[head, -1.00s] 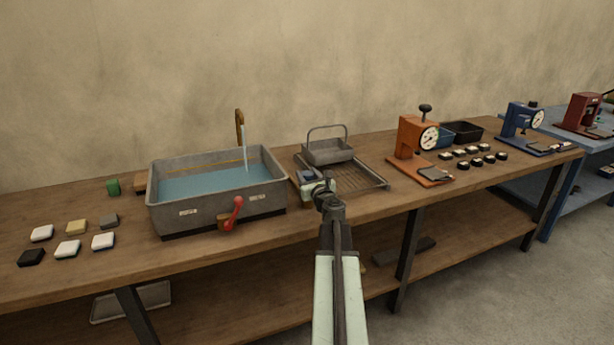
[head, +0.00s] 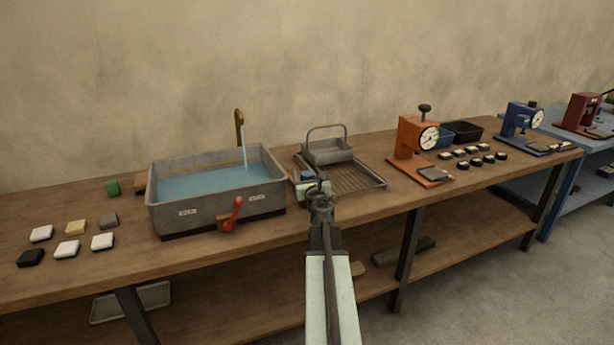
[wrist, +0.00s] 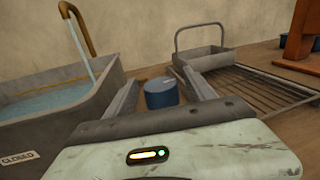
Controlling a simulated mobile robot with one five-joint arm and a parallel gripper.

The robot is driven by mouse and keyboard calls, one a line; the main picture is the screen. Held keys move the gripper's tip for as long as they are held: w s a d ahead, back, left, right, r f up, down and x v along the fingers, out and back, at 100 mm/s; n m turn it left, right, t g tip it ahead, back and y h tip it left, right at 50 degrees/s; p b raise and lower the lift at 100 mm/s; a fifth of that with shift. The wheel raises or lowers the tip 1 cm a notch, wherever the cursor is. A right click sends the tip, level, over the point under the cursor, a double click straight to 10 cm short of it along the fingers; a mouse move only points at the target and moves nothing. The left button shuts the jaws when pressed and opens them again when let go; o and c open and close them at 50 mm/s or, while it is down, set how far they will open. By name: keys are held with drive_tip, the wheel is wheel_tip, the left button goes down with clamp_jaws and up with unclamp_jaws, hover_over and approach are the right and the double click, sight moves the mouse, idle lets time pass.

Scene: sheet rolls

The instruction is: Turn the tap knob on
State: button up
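A blue round knob (wrist: 160,93) stands just right of the grey basin (wrist: 40,118). In the head view the knob (head: 307,175) is partly hidden by my gripper (head: 314,188). In the wrist view my gripper (wrist: 160,78) is open, one finger on each side of the knob, with gaps between; how deep the knob sits between them is unclear. A brass tap spout (head: 239,128) rises behind the basin, with a water stream (head: 244,150) falling into it. A red lever (head: 234,212) is on the basin's front, leaning slightly right of upright.
A wire rack (head: 355,178) with a handled tray (head: 327,151) lies right of the knob. An orange dial press (head: 411,138) stands farther right. Several small blocks (head: 67,249) lie left of the basin. A label (wrist: 18,159) on the basin reads CLOSED.

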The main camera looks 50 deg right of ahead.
sight(308, 178)
drive_tip(key=v, duration=0.7)
drive_tip(key=shift+s+a, duration=0.25)
drive_tip(key=shift+s, duration=0.1)
